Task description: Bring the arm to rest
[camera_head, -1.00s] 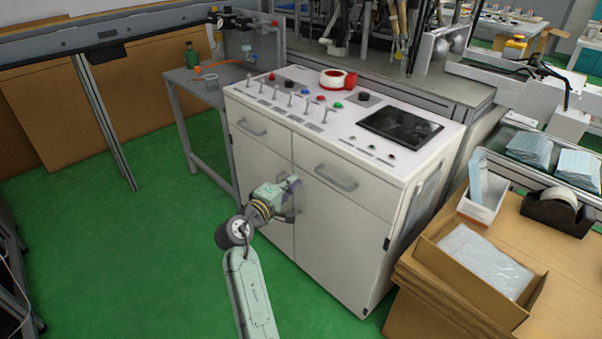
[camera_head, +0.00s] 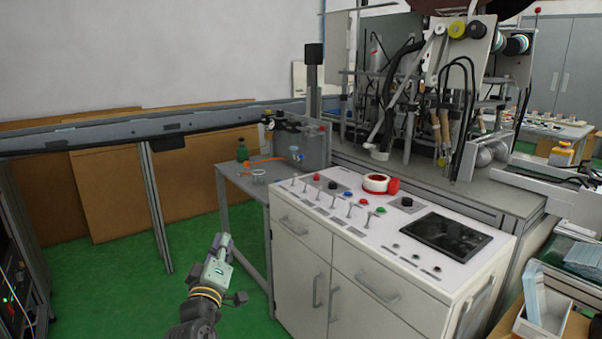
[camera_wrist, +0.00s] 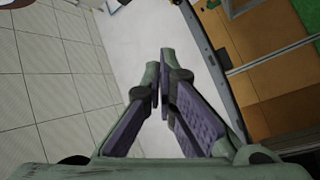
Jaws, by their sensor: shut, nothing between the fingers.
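My gripper (camera_head: 224,242) is in the lower middle of the head view, pointing up, left of the white control cabinet (camera_head: 345,296). In that picture it stands in front of the green floor and apart from the cabinet. In the wrist view my gripper (camera_wrist: 163,78) shows its two purple-padded fingers converging to close-set tips, with nothing between them. My forearm runs out of the bottom of the head view, so most of the arm is hidden.
Brown panels (camera_head: 105,195) lean below a long grey rail (camera_head: 80,137) at left. Green floor (camera_head: 190,245) is clear around the gripper. A white bin (camera_head: 540,325) is at lower right.

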